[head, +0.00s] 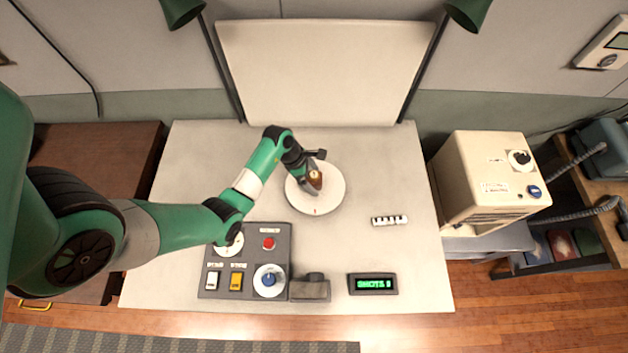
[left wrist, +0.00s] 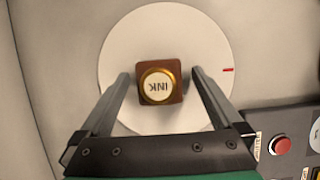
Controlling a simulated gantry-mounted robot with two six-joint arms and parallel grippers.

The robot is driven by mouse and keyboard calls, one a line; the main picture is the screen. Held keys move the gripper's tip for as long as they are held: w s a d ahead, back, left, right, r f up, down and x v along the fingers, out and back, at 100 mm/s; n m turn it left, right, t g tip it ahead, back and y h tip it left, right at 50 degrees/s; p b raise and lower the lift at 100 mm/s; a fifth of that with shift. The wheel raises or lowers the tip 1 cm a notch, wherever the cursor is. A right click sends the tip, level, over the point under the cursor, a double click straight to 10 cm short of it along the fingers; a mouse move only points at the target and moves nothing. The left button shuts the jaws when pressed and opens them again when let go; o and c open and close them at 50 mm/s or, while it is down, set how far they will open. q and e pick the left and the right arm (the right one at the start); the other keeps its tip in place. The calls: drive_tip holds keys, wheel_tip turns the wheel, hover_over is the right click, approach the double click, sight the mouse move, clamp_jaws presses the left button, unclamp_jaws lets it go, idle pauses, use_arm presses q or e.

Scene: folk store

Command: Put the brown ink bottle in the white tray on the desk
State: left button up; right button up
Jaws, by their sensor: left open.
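The brown ink bottle (left wrist: 160,86) has a gold-rimmed cap marked INK. It stands on a round white disc (left wrist: 127,47) with a red mark at its edge. In the head view the bottle (head: 314,179) shows on the disc (head: 327,201), partly beside my gripper. My left gripper (left wrist: 160,80) is open, with one finger on each side of the bottle and gaps visible between. In the head view the left gripper (head: 314,168) reaches over the disc from the left. I cannot make out a separate white tray. My right gripper is not in view.
A control panel (head: 243,283) with buttons and knobs lies at the front of the desk (head: 400,260). A green-lit display (head: 373,284) and a small striped strip (head: 389,220) lie to the right. A white board (head: 325,70) stands behind, and a beige machine (head: 485,180) stands right.

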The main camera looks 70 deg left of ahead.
sight(317, 176)
use_arm(q)
drive_tip(key=shift+w+f, duration=0.1)
drive_tip(key=shift+f, duration=0.2)
drive_tip(key=shift+r, duration=0.1)
clamp_jaws()
drive_tip(key=shift+r, duration=0.3)
drive_tip(key=r, duration=0.1)
drive_tip(key=r+p, duration=0.2)
drive_tip(key=shift+d+r, duration=0.3)
drive_tip(key=shift+r, duration=0.1)
drive_tip(key=s+d+r+b, duration=0.1)
drive_tip(key=d+r, duration=0.7)
drive_tip(key=d, duration=0.5)
drive_tip(key=shift+d+r, duration=0.15)
drive_tip(key=shift+r, duration=0.15)
